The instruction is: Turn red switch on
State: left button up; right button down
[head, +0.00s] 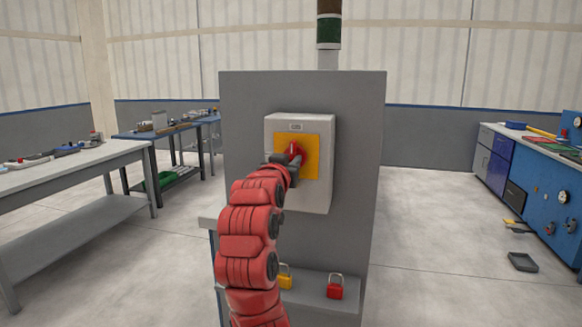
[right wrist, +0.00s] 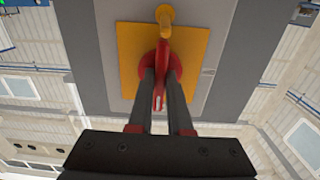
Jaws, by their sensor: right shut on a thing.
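The red switch (head: 297,149) sits on a yellow plate (head: 311,150) on the front of a light grey box (head: 317,195), which is fixed to a tall grey panel. My right gripper (head: 291,160) is at the switch, its arm reaching up from below. In the right wrist view the red handle (right wrist: 162,65) stands between the two dark fingers of my right gripper (right wrist: 162,85), which are shut on it. A yellow round-ended piece (right wrist: 165,16) shows beyond the handle. The gripper partly hides the switch in the head view. My left gripper is not in view.
A grey panel (head: 245,110) carries the box; a red padlock (head: 335,287) and a yellow padlock (head: 285,276) are low on it. A workbench (head: 70,167) stands left, blue cabinets (head: 540,185) right. Floor is open between panel and cabinets, with small trays (head: 522,262) near the cabinets.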

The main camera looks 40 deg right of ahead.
dwell(0.3)
jog(key=c, duration=0.8)
grip_release()
jog(key=shift+c, duration=0.2)
jog(key=v, duration=1.7)
jog(key=shift+s+a, duration=0.1)
jog(key=shift+s, duration=0.05)
